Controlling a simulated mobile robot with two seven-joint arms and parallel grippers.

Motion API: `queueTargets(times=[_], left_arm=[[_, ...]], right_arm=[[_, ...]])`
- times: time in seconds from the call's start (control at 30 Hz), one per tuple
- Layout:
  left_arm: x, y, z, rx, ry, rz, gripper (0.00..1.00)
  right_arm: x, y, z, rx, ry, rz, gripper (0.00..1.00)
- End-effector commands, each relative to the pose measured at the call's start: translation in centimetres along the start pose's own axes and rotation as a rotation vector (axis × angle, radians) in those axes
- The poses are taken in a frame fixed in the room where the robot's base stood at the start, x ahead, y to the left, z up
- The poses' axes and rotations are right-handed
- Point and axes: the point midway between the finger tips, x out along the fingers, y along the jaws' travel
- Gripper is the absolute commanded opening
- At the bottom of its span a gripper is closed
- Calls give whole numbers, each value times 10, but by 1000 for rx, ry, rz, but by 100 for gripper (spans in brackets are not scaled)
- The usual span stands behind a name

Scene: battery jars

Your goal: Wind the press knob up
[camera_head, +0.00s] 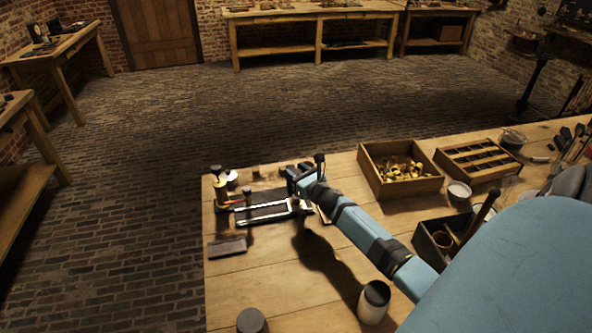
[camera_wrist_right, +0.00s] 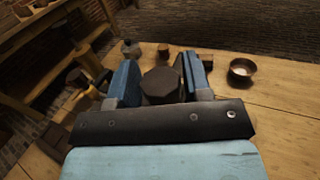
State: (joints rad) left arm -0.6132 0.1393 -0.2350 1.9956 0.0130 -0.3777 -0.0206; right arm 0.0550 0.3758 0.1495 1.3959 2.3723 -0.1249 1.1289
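A dark, many-sided knob (camera_wrist_right: 160,84), which looks like the press knob, stands between the two blue fingers of my right gripper (camera_wrist_right: 161,76) in the right wrist view. It nearly fills the gap; I cannot tell whether the fingers press on it or stand just clear. In the head view my right gripper (camera_head: 301,179) is at the far side of the bench, at the right end of a dark press-like fixture with a pale bar (camera_head: 262,213). The gripper hides part of that spot. My left gripper is not in view.
On the wooden bench (camera_head: 270,287), a box of brass parts (camera_head: 370,180) and a slotted tray (camera_head: 452,169) stand right of my arm. A dark flat block (camera_head: 227,247) lies front left. A cup (camera_head: 374,302) stands near my forearm. The front left bench is mostly clear.

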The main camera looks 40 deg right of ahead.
Motion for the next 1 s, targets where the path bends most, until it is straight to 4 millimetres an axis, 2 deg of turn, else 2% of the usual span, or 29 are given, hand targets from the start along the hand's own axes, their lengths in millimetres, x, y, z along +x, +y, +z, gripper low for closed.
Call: queueTargets(times=[0.03, 0.1, 0.13, 0.57, 0.77, 1.0], left_arm=[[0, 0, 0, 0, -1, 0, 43], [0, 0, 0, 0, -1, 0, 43], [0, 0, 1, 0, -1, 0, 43], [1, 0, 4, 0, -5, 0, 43], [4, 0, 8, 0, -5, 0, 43], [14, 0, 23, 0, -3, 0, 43]], right_arm=[[0, 0, 0, 0, 0, 0, 33], [0, 0, 0, 0, 0, 0, 17], [0, 0, 0, 0, 0, 0, 14], [0, -1, 0, -3, 1, 84, 14], [0, -1, -1, -5, 1, 227, 14], [0, 0, -4, -3, 0, 451, 14]])
